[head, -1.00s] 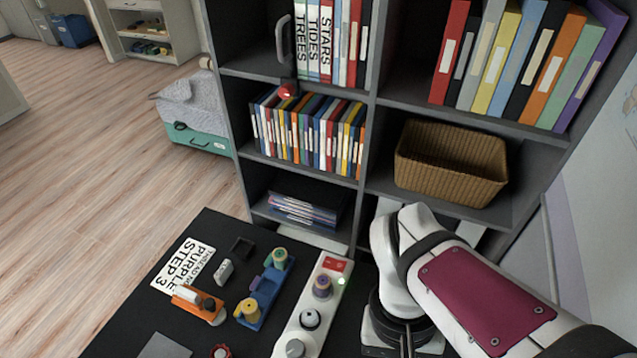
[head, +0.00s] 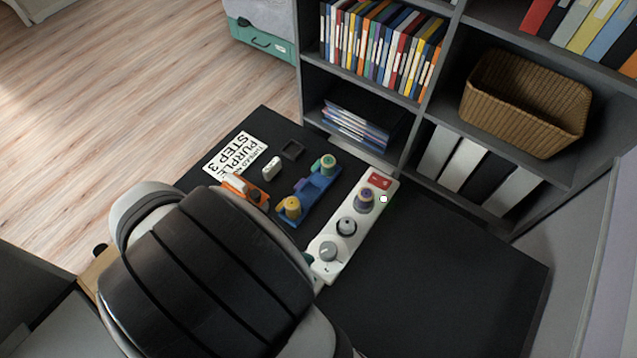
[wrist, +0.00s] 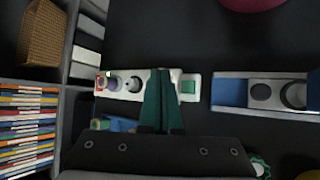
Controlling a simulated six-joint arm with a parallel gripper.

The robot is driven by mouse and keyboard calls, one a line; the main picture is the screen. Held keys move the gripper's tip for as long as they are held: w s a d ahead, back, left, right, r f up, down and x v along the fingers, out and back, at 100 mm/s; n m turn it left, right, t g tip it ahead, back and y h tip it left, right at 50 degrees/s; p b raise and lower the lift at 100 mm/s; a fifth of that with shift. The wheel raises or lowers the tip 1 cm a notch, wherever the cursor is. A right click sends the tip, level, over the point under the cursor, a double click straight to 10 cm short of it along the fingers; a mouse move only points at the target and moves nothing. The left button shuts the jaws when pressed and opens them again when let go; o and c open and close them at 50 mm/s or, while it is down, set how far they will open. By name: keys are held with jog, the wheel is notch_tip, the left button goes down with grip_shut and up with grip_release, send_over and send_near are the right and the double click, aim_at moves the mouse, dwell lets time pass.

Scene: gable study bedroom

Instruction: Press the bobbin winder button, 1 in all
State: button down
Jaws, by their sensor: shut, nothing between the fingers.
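A long white panel (head: 350,225) lies on the black table. From its far end it carries a red switch (head: 380,181), a purple spool (head: 364,199), a dark round knob (head: 346,227) and a grey dial (head: 328,251).
A blue holder (head: 310,195) with green and yellow spools stands beside the panel. An orange item (head: 247,192), a small white block (head: 272,168) and a printed card (head: 236,154) lie further left. A blue-and-white tray (wrist: 230,92) lies right in the wrist view. Shelves (head: 400,100) stand behind; the table's right part is clear.

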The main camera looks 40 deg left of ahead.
jog(key=shift+f, duration=4.3)
jog(key=shift+f, duration=0.15)
jog(key=shift+f, duration=0.25)
jog(key=shift+f, duration=0.4)
jog(key=shift+r, duration=0.85)
jog(key=shift+r, duration=2.5)
